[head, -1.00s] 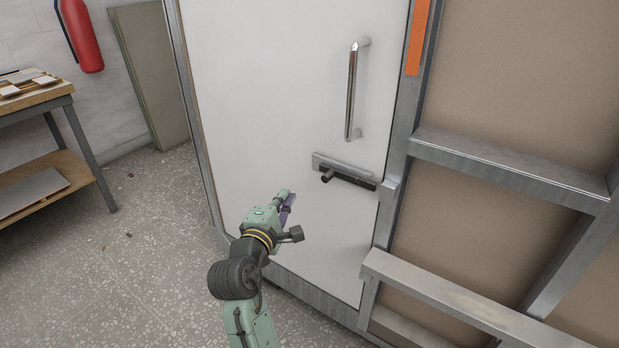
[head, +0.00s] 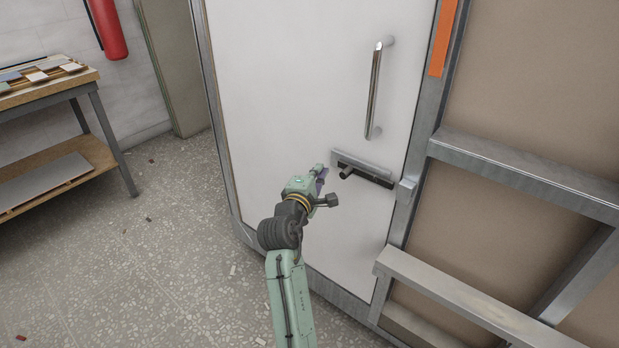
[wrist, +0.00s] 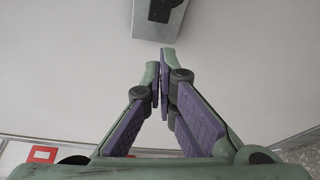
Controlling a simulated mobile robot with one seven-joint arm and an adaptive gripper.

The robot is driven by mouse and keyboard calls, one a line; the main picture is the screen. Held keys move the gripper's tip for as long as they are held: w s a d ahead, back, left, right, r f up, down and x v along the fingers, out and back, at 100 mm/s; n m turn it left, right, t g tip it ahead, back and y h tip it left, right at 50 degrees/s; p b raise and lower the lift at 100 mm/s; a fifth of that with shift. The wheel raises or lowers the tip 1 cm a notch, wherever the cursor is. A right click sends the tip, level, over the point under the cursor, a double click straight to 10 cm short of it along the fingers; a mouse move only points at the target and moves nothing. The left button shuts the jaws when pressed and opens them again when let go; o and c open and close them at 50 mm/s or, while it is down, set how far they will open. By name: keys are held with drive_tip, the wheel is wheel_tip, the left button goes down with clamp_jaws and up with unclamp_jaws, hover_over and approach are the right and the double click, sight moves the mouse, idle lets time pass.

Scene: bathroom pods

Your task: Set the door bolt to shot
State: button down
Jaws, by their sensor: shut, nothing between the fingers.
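The door bolt (head: 365,169) is a dark bar with a stubby knob on a grey plate, mounted on the white door (head: 290,90) below its handle. A grey keeper (head: 405,190) sits on the frame to the right of the bar; I cannot tell whether the bar's end is inside it. My gripper (head: 323,172) is just left of the bolt plate and its knob, apart from the knob. In the wrist view the purple-padded fingers (wrist: 160,80) are shut and empty, with the end of the bolt plate (wrist: 160,15) beyond their tips.
A chrome pull handle (head: 376,90) stands out above the bolt. Metal frame rails (head: 530,172) project at the right. A workbench (head: 45,85) with sample tiles and a red extinguisher (head: 107,28) are at the left. Floor between bench and door is mostly clear.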

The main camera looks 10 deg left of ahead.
sight(347, 177)
drive_tip(key=d, duration=0.1)
drive_tip(key=s+d, duration=0.1)
drive_tip(key=shift+s+d+r+p, duration=0.3)
drive_tip(key=shift+s+d, duration=0.05)
drive_tip(key=shift+d, duration=0.05)
drive_tip(key=shift+d, duration=0.1)
drive_tip(key=d+p, duration=0.1)
drive_tip(key=s+d+p, duration=0.2)
drive_tip(key=d, duration=0.1)
drive_tip(key=shift+s+d+r, duration=0.1)
drive_tip(key=shift+r, duration=0.05)
drive_tip(key=shift+d, duration=0.15)
